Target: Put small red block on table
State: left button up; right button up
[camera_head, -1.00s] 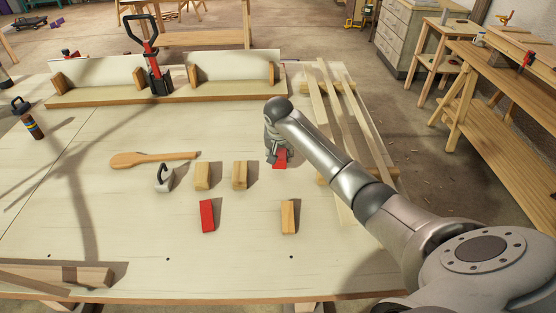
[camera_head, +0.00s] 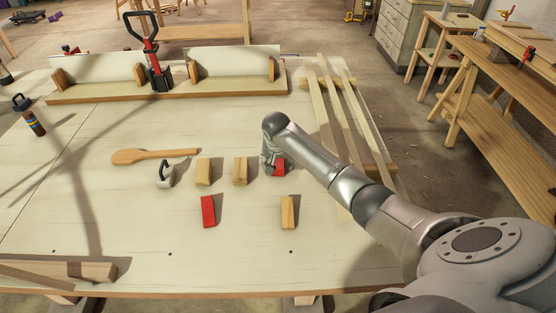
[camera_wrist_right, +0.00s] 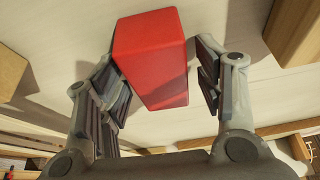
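The small red block (camera_head: 280,168) is at the right gripper, right of the wooden blocks, low over or on the table (camera_head: 140,225). Its underside contact is hidden. In the right wrist view the red block (camera_wrist_right: 155,50) lies between the two fingers of my right gripper (camera_wrist_right: 160,75). A narrow gap shows between the block and the right finger pad; the left pad is close beside the block. The gripper looks open around it. In the head view my right gripper (camera_head: 272,163) points down at the tabletop. A longer red block (camera_head: 208,211) lies nearer the front. My left gripper is out of view.
Wooden blocks stand left of the gripper (camera_head: 203,171), (camera_head: 240,171) and in front (camera_head: 287,212). A grey weight with a handle (camera_head: 165,174) and a wooden spoon (camera_head: 150,155) are farther left. Long laths (camera_head: 345,115) lie at the right.

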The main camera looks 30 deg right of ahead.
jog(key=b+v, duration=0.1)
jog(key=v, duration=1.1)
jog(key=shift+r, duration=0.1)
